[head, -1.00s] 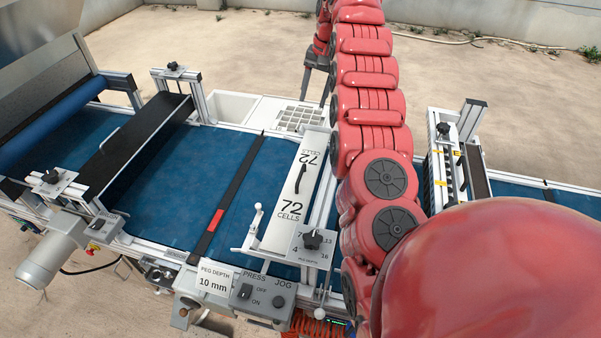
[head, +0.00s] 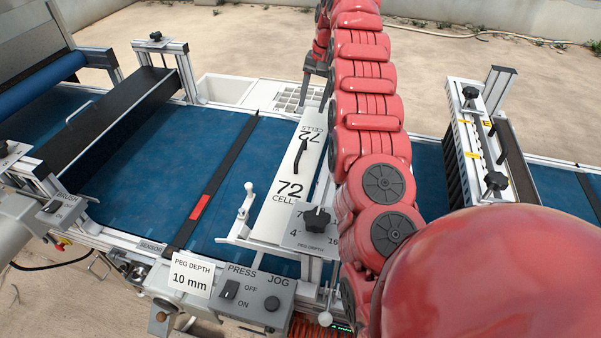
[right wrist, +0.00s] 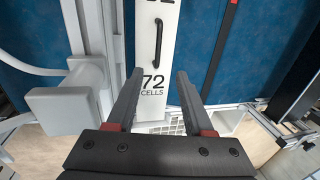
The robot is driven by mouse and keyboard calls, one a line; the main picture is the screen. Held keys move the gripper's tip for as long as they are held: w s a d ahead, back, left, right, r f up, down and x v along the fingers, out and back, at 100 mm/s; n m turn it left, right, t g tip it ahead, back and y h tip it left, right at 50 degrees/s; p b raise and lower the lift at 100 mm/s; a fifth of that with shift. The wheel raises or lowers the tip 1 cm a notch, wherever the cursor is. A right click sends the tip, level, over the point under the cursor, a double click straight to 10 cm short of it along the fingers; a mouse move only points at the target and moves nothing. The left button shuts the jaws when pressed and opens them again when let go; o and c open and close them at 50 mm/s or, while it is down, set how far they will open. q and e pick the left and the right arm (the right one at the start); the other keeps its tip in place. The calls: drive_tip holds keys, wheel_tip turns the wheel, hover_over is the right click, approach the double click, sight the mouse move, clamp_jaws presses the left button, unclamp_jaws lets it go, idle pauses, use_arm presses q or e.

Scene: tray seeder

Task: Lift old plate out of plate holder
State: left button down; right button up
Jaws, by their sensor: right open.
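The old plate (head: 288,178), a long white plate marked "72 CELLS" with a black bar handle (head: 300,155), lies in the plate holder (head: 262,243) across the blue belt. The right wrist view shows the plate (right wrist: 149,62) upright in the picture, with its handle (right wrist: 158,40) beyond my fingertips. My right gripper (head: 313,106) points down at the plate's far end, its fingers apart and empty. In the right wrist view, my right gripper (right wrist: 160,74) has a finger on either side of the plate's end; contact cannot be told.
A peg depth knob (head: 317,218) and a white lever (head: 247,203) stand by the plate's near end. The press panel (head: 245,292) is in front. A white cell grid (head: 288,97) lies behind the belt. A black-knobbed bracket (head: 470,145) stands right of my arm.

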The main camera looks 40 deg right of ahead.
approach(301, 150)
drive_tip(key=f+p, duration=0.1)
drive_tip(key=f, duration=0.1)
drive_tip(key=f+p, duration=0.1)
drive_tip(key=f, duration=0.1)
drive_tip(key=w+f+p, duration=0.1)
drive_tip(key=f, duration=0.2)
drive_tip(key=shift+a+p, duration=0.3)
drive_tip(key=shift+p, duration=0.05)
drive_tip(key=shift+w+a+f, duration=0.15)
drive_tip(key=shift+f, duration=0.5)
clamp_jaws()
idle(0.6)
